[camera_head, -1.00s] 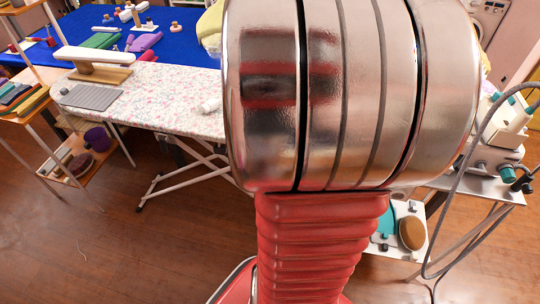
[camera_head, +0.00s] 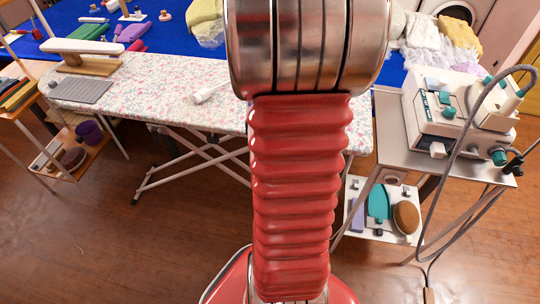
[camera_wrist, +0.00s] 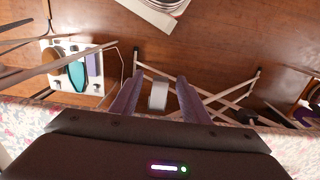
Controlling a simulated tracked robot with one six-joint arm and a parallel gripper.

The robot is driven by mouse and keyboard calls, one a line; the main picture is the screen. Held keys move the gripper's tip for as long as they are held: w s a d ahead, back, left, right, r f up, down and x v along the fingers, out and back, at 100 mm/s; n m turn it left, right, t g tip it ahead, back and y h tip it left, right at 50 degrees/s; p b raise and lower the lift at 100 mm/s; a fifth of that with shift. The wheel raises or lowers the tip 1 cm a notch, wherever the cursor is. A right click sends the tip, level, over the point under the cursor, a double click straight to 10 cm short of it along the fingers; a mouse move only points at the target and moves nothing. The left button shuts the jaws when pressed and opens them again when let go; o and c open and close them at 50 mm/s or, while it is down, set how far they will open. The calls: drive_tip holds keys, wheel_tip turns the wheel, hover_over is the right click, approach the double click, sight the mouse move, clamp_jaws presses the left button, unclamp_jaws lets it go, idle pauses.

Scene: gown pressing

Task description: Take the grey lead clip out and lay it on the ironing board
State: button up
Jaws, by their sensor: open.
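I cannot pick out the grey lead clip with certainty in either view. The ironing board (camera_head: 150,106) has a pale floral cover and stands at the left and centre of the head view. Its edge also shows along the bottom of the wrist view (camera_wrist: 20,118). My gripper (camera_wrist: 159,78) is open in the wrist view, with its two purplish fingers apart, above the floor just past the board's edge. A pale grey block (camera_wrist: 158,96) shows between the fingers; I cannot tell what it is or whether it touches them. My arm hides the gripper in the head view.
A steam unit (camera_head: 454,108) with a grey hose stands on a metal stand at right. Below it, a white tray (camera_head: 385,237) holds a teal piece and a brown brush (camera_head: 406,218). A grey ribbed pad (camera_head: 80,90) and a small white object (camera_head: 209,94) lie on the board.

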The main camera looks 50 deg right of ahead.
drive_tip(key=shift+c, duration=0.5)
clamp_jaws()
idle(0.4)
